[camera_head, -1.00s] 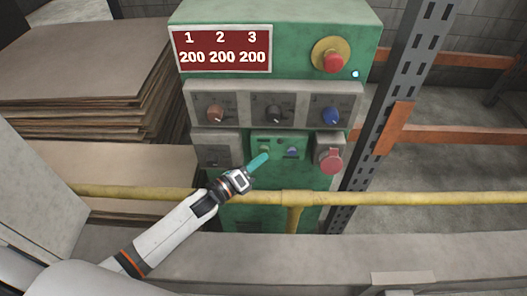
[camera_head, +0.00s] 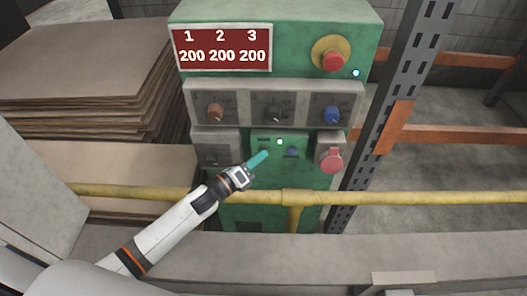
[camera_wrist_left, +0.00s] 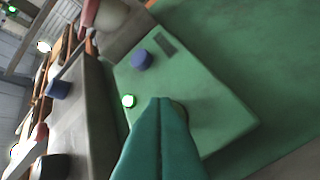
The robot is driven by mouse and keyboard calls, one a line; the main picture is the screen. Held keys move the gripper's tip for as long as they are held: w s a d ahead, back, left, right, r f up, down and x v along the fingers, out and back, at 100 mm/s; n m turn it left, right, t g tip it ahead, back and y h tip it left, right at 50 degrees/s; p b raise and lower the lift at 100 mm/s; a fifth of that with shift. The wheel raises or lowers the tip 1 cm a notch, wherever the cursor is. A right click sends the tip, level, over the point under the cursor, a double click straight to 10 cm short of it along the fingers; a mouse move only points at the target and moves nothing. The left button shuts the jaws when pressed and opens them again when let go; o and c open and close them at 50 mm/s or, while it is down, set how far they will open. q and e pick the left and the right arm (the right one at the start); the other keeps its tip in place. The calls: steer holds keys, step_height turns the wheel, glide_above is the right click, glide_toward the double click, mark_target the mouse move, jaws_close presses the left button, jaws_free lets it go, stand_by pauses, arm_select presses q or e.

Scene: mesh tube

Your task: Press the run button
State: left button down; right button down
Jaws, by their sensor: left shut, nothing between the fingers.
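A small green button panel (camera_head: 304,142) sits low on the front of the green control cabinet. It carries a lit green-white lamp (camera_head: 279,142) and a blue button (camera_head: 292,152); both also show in the left wrist view, the lamp (camera_wrist_left: 128,101) and the blue button (camera_wrist_left: 141,60). My left gripper (camera_head: 266,154), with teal fingers, is shut and empty. Its tips are at the left part of this panel, and the fingers (camera_wrist_left: 162,105) hide most of what lies there, probably the run button. I cannot tell whether they touch it. My right gripper is not in view.
A yellow rail (camera_head: 390,198) crosses in front of the cabinet, below the panel. Above are three knobs, a display (camera_head: 222,48) reading 200 three times, and a red emergency button (camera_head: 333,62). A red round switch (camera_head: 331,160) is right of the panel. A dark upright post (camera_head: 405,75) stands right.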

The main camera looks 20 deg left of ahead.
arm_select(q)
steer(key=shift+s, duration=0.1)
stand_by(0.3)
steer(key=shift+s, duration=0.25)
steer(key=shift+d, duration=0.1)
steer(key=s+d+p, duration=0.1)
steer(key=s, duration=0.4)
steer(key=shift+s+d, duration=0.3)
steer(key=shift+s, duration=0.1)
stand_by(0.8)
